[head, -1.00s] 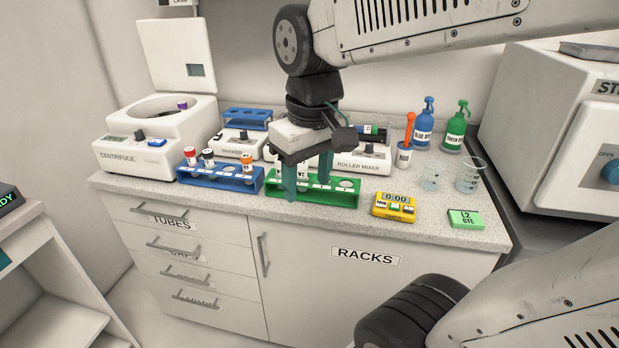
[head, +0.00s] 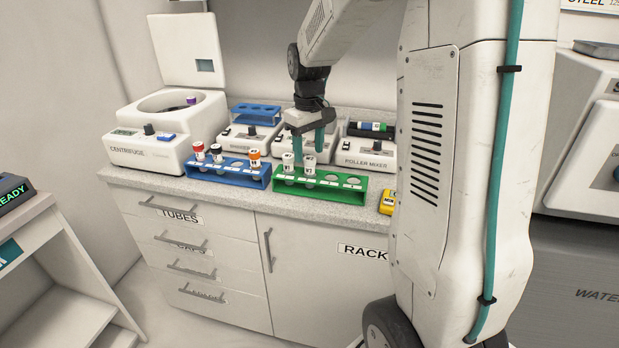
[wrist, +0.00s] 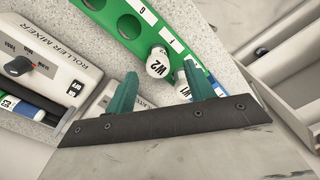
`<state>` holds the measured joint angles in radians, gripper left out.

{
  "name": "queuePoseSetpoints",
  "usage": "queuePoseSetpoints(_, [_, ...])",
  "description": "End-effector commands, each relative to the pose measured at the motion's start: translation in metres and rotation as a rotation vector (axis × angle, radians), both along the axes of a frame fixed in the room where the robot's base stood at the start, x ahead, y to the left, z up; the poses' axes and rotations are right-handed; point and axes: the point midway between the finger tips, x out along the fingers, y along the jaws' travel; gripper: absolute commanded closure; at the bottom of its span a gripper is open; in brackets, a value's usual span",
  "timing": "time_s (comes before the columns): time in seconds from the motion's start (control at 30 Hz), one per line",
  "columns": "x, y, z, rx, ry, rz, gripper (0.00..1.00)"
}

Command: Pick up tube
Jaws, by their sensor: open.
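Two white-capped tubes stand in the left part of the green rack (head: 335,186): one at its left end (head: 288,161) and one beside it (head: 310,165). In the wrist view their caps read W2 (wrist: 157,64) and W1 (wrist: 184,86). My gripper (head: 309,152) is open and empty, above and just behind these tubes, its teal fingers pointing down. In the wrist view, the right finger overlaps W1 in the picture and W2 shows between the fingers; I cannot tell whether either touches. The task does not say which tube.
A blue rack (head: 229,173) with red-, black- and orange-capped tubes stands left of the green one. Behind are a centrifuge (head: 150,150) with a purple-capped tube, a blue stand (head: 255,110) and a roller mixer (head: 368,155). My arm hides the counter's right side.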

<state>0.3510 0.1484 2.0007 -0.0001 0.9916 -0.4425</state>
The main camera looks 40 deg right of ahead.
Motion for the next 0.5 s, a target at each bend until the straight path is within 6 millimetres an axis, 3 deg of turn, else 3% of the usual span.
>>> queuePoseSetpoints(0.2, [0.000,-0.003,-0.034,0.002,0.004,0.000,0.47])
queuePoseSetpoints(0.5, [0.001,-0.003,-0.042,0.000,0.000,0.000,0.47])
